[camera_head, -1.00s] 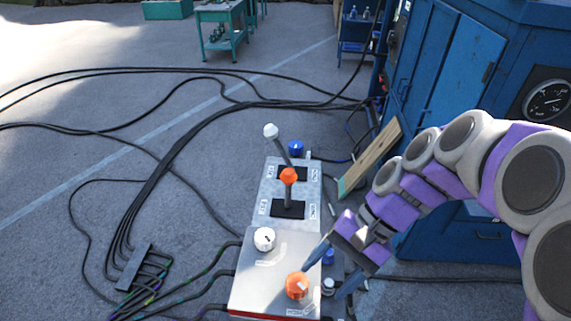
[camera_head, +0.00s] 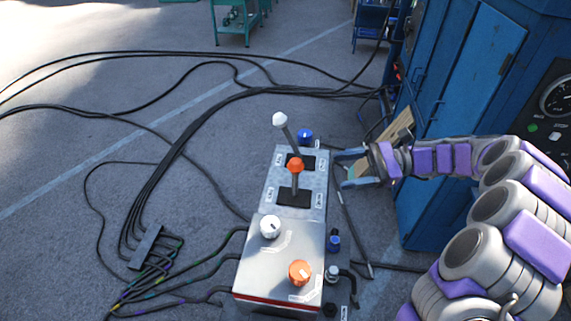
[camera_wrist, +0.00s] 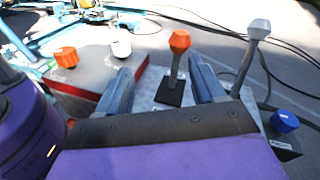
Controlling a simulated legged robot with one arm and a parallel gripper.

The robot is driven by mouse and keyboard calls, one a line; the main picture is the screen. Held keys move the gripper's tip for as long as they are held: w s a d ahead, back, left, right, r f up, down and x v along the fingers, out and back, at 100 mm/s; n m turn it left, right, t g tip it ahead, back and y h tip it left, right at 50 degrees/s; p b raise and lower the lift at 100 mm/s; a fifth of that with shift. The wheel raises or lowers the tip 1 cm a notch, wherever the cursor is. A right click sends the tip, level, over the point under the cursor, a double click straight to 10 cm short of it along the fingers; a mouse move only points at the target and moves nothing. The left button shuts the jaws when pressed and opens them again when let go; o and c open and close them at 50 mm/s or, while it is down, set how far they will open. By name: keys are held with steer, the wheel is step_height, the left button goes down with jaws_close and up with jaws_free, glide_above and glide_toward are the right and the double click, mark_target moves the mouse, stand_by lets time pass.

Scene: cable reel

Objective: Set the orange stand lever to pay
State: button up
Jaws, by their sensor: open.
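The orange stand lever (camera_head: 295,166) stands upright from a dark slot on the grey control stand (camera_head: 308,211). A white-knobbed lever (camera_head: 280,119) stands just behind it, tilted left. My gripper (camera_head: 340,168) is to the right of the orange lever, pointing left at it, open and apart from it. In the wrist view the orange lever (camera_wrist: 179,41) shows between my two fingers (camera_wrist: 163,92), beyond their tips. The white lever (camera_wrist: 258,30) is to the right of the fingers there. The labels beside the slots are too small to read.
An orange knob (camera_head: 300,272) and a white knob (camera_head: 270,227) sit on the stand's near box. A blue knob (camera_head: 305,136) is behind the levers. The blue cabinet (camera_head: 470,85) stands at the right. Black cables (camera_head: 165,160) lie on the floor at left.

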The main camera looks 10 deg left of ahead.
steer(key=w+d+f+m+y, duration=0.1)
steer(key=w+d+y, duration=0.1)
steer(key=w+d, duration=0.15)
steer(key=t, duration=0.1)
glide_toward(288, 167)
steer(key=w+x, duration=0.1)
steer(key=x, duration=0.9)
steer(key=shift+a+f+m, duration=0.3)
steer(key=shift+a+f, duration=0.1)
steer(key=shift+f, duration=0.1)
steer(key=shift+d, duration=0.4)
steer(key=shift+c, duration=1)
steer(key=shift+a, duration=0.1)
jaws_close()
